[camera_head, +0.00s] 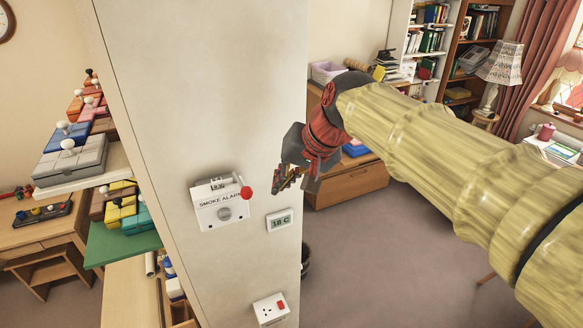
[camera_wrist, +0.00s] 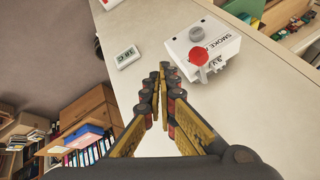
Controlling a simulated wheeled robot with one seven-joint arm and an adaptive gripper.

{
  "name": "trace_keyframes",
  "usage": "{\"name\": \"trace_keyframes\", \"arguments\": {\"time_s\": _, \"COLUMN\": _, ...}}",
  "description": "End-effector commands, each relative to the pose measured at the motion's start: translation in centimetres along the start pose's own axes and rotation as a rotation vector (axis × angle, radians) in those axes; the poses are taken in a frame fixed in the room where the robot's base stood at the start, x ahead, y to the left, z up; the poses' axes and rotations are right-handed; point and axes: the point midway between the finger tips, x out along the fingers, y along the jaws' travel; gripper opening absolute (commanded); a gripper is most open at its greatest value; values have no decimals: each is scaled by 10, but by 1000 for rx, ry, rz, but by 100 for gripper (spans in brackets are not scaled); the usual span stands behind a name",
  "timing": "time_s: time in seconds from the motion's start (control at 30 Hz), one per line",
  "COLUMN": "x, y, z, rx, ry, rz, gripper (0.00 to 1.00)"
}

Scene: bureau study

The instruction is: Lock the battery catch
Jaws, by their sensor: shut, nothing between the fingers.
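A white smoke alarm box (camera_head: 222,211) is fixed to the pale wall column. It carries the words SMOKE ALARM and a round grey button. A lever with a red round knob (camera_head: 246,193) stands at its right side; I cannot tell whether this is the battery catch or its exact position. In the wrist view the alarm (camera_wrist: 202,45) is at the upper right, with the red knob (camera_wrist: 199,56) on its near side. My gripper (camera_head: 280,184) is shut and empty, to the right of the alarm and apart from it. Its fingertips (camera_wrist: 161,70) point up the wall below the knob.
Shelves with colored boxes (camera_head: 70,160) stand left of the column. A wooden cabinet (camera_head: 345,182) stands behind my gripper. Open floor lies to the right.

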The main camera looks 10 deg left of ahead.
Motion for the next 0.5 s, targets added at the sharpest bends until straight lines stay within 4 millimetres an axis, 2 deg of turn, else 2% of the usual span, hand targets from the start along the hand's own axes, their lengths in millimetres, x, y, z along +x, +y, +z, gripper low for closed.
{"name": "trace_keyframes", "arguments": {"time_s": 0.03, "x": 1, "y": -12, "z": 0, "rx": -5, "ry": 2, "rz": -4, "gripper": 0}}
{"name": "trace_keyframes", "arguments": {"time_s": 0.2, "x": 12, "y": -26, "z": 1, "rx": -5, "ry": 3, "rz": -3, "gripper": 0}}
{"name": "trace_keyframes", "arguments": {"time_s": 0.5, "x": 17, "y": -30, "z": 2, "rx": -2, "ry": 3, "rz": -2, "gripper": 0}}
